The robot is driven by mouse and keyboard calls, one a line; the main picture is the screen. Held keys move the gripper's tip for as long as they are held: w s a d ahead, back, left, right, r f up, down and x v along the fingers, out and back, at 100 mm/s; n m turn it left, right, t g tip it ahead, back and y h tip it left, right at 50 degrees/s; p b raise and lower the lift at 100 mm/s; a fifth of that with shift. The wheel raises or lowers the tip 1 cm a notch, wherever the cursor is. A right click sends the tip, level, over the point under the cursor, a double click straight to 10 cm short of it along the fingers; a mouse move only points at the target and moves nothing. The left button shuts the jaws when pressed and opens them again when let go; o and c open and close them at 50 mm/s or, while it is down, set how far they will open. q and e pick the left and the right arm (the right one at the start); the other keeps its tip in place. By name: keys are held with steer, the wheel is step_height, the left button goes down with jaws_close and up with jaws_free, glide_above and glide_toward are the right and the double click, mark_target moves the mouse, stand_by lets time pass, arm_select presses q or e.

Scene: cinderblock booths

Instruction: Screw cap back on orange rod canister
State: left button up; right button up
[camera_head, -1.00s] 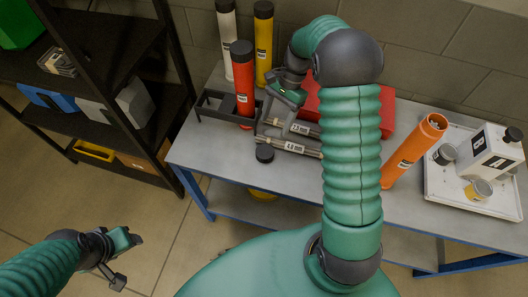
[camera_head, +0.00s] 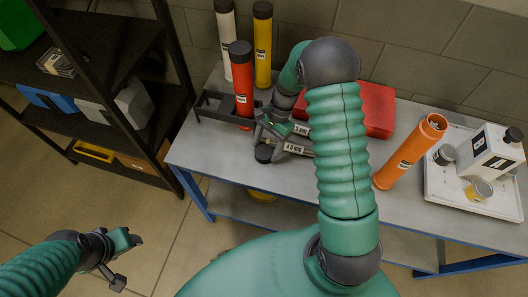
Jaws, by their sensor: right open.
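The orange rod canister (camera_head: 405,158) stands, looking tilted in this view, on the right half of the workbench. Its top is open and pale rod ends show inside. A loose black cap (camera_head: 263,154) lies on the bench near the front edge, left of my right arm. My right gripper (camera_head: 266,143) is open and points down just over the cap, its fingers close around it; whether they touch it I cannot tell. My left gripper (camera_head: 128,262) is open and empty over the floor at lower left, away from the bench.
A capped red canister (camera_head: 242,85) stands in a dark rack, with white (camera_head: 226,40) and yellow (camera_head: 263,45) ones behind. Labelled rod bundles (camera_head: 297,148) lie beside the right gripper. A red case (camera_head: 365,108) is behind my arm. A white tray (camera_head: 440,195) holds bottles at right.

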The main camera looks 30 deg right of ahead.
steer(key=shift+s+a+f, duration=0.1)
steer(key=shift+a+f, duration=0.1)
steer(key=shift+f, duration=0.35)
steer(key=c, duration=1.2)
steer(key=shift+r, duration=1.9)
steer(key=s, duration=0.5)
steer(key=s+r, duration=0.1)
steer(key=s, duration=0.4)
steer(key=s+b, duration=0.1)
steer(key=s, duration=0.5)
steer(key=shift+r, duration=0.15)
